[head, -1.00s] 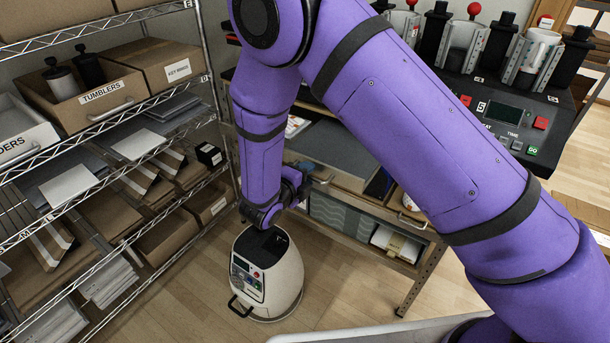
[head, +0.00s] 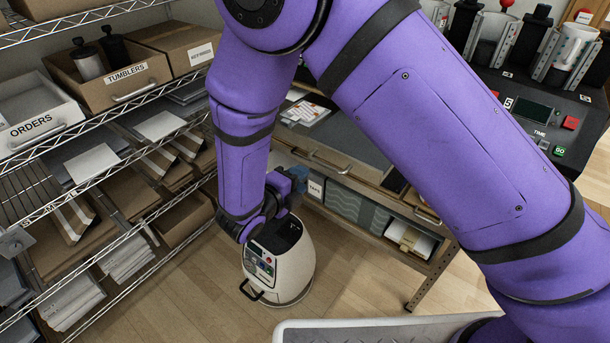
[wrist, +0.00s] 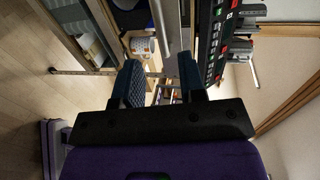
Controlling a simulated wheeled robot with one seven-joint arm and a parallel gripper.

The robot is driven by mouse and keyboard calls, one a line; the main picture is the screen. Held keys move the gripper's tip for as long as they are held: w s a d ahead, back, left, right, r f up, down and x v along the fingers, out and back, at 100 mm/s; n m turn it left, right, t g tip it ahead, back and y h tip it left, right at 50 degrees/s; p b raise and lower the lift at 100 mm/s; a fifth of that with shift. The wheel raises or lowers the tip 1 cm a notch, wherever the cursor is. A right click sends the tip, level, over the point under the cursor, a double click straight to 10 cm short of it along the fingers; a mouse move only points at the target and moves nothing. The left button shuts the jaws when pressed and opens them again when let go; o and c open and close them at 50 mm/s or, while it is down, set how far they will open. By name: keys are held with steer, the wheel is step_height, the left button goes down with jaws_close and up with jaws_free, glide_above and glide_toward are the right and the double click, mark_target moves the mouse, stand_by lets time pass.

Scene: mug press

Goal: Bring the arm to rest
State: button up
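My purple arm (head: 440,120) crosses the head view from the lower right, bends at the top and hangs down at the centre left. My gripper (head: 297,180) is at its lower end, small and partly hidden behind my wrist, above and beyond the white floor machine (head: 302,262). In the wrist view my gripper (wrist: 160,75) shows two blue-padded fingers standing apart with nothing held between them. The mug press (head: 520,110) stands on the bench at the upper right, with a white mug (head: 571,45) in one of its stations.
A wire rack (head: 100,178) with a tumblers box (head: 125,85) and an orders bin (head: 40,125) stands close on the left. The workbench (head: 340,145) with drawers and a lower shelf is behind my forearm. Wooden floor (head: 350,280) lies open in front of it.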

stand_by(0.5)
steer(key=s+d+r+m+g, duration=0.3)
steer(key=d+r+m+g, duration=0.7)
steer(key=d+r+m, duration=1.1)
steer(key=s+d+r+m+t+y, duration=0.1)
steer(key=s+d+r+m+y, duration=0.3)
steer(key=s+m, duration=0.5)
steer(key=s+d+r+m+t+y, duration=0.2)
steer(key=s+d+r+m+y, duration=0.3)
steer(key=s+m, duration=0.4)
steer(key=shift+d+r+m+y, duration=0.3)
steer(key=shift+d+r+m, duration=0.8)
steer(key=shift+m, duration=2.6)
steer(key=shift+a+r, duration=0.2)
steer(key=shift+a, duration=0.05)
